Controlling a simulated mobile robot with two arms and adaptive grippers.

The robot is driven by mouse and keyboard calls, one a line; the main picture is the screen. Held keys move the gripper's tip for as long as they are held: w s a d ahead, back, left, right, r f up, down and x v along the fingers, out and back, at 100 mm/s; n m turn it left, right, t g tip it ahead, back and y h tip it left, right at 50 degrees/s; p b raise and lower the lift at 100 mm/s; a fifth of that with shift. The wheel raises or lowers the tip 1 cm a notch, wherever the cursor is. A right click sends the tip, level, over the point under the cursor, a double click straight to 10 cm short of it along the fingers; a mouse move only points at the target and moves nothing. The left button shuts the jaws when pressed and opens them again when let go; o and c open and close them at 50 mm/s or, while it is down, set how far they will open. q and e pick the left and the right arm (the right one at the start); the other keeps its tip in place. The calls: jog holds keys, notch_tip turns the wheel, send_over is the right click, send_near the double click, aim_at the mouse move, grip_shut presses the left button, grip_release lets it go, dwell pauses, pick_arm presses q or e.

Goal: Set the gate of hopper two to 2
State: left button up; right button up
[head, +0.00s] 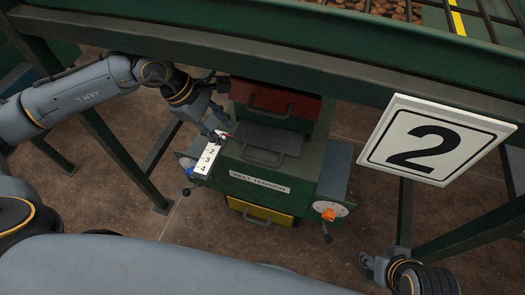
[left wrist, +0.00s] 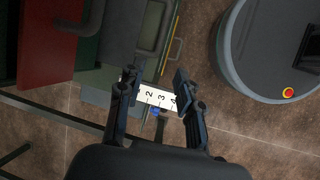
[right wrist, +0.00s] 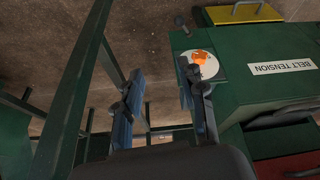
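The hopper marked by a white "2" sign (head: 437,140) has a green housing with a white number scale (head: 208,158) on its left side; 2, 3 and 4 are readable. A small red-orange mark (head: 228,135) shows by the scale's upper end, beside my left gripper (head: 221,134). In the left wrist view the scale (left wrist: 157,97) lies between the spread fingers of my left gripper (left wrist: 156,78). Whether they touch anything is unclear. My right gripper (right wrist: 162,82) is open and empty, low at the right in the head view (head: 370,264).
Red (head: 275,103) and yellow (head: 262,211) drawers have handles. Green frame legs (head: 404,212) and an overhead beam surround it.

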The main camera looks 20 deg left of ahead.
pick_arm(q)
jog(key=b, duration=0.1)
send_near(250, 158)
jog(key=b+x, duration=0.1)
jog(key=x, duration=0.6)
jog(key=shift+d+f, duration=0.1)
jog(key=shift+f, duration=0.05)
jog(key=shift+d+f+b, duration=0.15)
jog(key=shift+f+b, duration=0.1)
jog(key=shift+b, duration=0.05)
pick_arm(e)
jog(key=w+a+r+t+y, duration=0.1)
jog(key=w+a+r+t, duration=0.1)
jog(key=w, duration=0.3)
jog(key=w+a+r+t, duration=0.2)
jog(key=w+r+t, duration=0.2)
jog(key=w+t, duration=0.1)
jog(key=shift+w+r+y, duration=0.15)
jog(key=shift+w+y, duration=0.25)
jog(key=shift+w, duration=0.2)
jog(key=shift+a, duration=0.1)
pick_arm(q)
grip_shut()
